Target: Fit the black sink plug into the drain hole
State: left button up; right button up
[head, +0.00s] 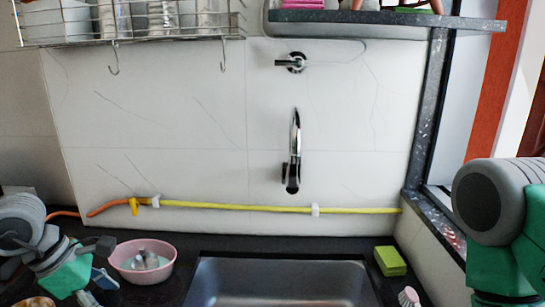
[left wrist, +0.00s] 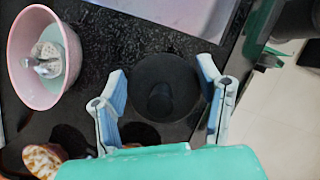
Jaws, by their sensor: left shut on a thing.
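The black sink plug (left wrist: 165,85) is a round disc with a raised knob, seen from above between the fingers of my left gripper (left wrist: 161,72). The gripper's blue-padded fingers are shut on it, one at each side. In the head view my left gripper (head: 100,268) is at the lower left, over the counter, left of the pink bowl; the plug cannot be made out there. The steel sink (head: 280,280) is at the bottom centre. Its floor is cut off and the drain hole is not visible. My right gripper is out of view; only my right arm shows.
The pink bowl (head: 120,263) with metal items stands between my left gripper and the sink; it also shows in the wrist view (left wrist: 20,75). A green sponge (head: 390,261) lies right of the sink. A yellow hose (head: 240,207) and the faucet (head: 294,150) are on the wall.

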pick_arm(q)
jog(key=m, duration=0.1)
jog(key=d+f+m+g, duration=0.1)
jog(key=m, duration=0.1)
jog(key=m+g, duration=0.1)
jog(key=m, duration=0.1)
jog(key=shift+s+d+f+h, duration=0.15)
jog(key=shift+s+f+h, duration=0.15)
jog(key=shift+s+f, duration=0.05)
jog(key=s+d+f+m+g+y, duration=0.2)
jog(key=d+m, duration=0.1)
jog(key=m, duration=0.6)
jog(key=s+d+f+m+g+y, duration=0.1)
jog(key=d+f+m+g+y, duration=0.1)
jog(key=m, duration=0.8)
jog(key=shift+s+d+f+g+y, duration=0.35)
jog(key=shift+d+f, duration=0.35)
jog(key=shift+d, duration=0.4)
